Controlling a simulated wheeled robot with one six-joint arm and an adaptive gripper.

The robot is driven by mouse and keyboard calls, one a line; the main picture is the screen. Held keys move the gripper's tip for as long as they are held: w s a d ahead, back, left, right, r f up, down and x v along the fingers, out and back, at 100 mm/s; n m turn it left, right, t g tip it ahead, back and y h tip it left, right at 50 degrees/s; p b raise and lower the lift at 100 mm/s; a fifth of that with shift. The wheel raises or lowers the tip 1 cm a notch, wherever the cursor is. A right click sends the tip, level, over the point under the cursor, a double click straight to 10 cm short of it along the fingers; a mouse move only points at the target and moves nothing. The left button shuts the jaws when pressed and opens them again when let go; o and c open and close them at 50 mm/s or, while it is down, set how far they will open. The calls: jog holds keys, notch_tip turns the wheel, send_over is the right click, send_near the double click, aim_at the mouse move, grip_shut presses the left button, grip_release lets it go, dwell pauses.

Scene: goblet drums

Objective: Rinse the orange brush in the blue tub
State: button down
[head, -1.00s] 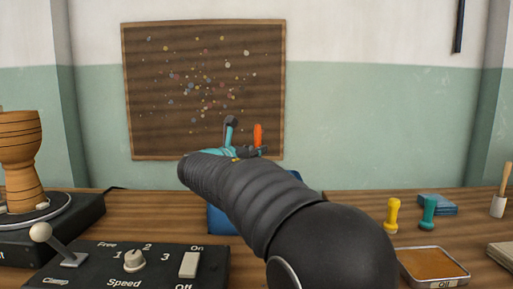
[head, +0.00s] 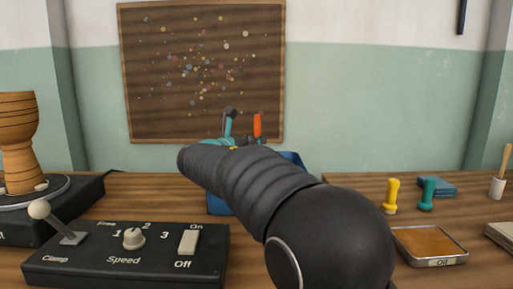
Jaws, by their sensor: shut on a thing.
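The orange brush (head: 257,124) stands upright in my gripper (head: 242,138), which is shut on it. Only the brush's orange upper part shows; its lower end is hidden behind my arm. The blue tub (head: 217,201) stands on the bench behind my arm. Only its left side and a far right corner show, and its inside is hidden. The gripper appears above or beyond the tub; I cannot tell whether the brush is inside it.
A control box (head: 125,255) with a clamp lever and speed knob is at front left. A wooden goblet drum (head: 20,140) stands on a turntable at left. Yellow (head: 391,195) and teal (head: 428,194) tools stand behind an oil tray (head: 430,232) at right.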

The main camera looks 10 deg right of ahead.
aim_at(256, 115)
jog(key=shift+r+p, duration=4)
jog(key=shift+r, duration=0.45)
notch_tip(256, 115, up, 4)
jog(key=p, duration=0.4)
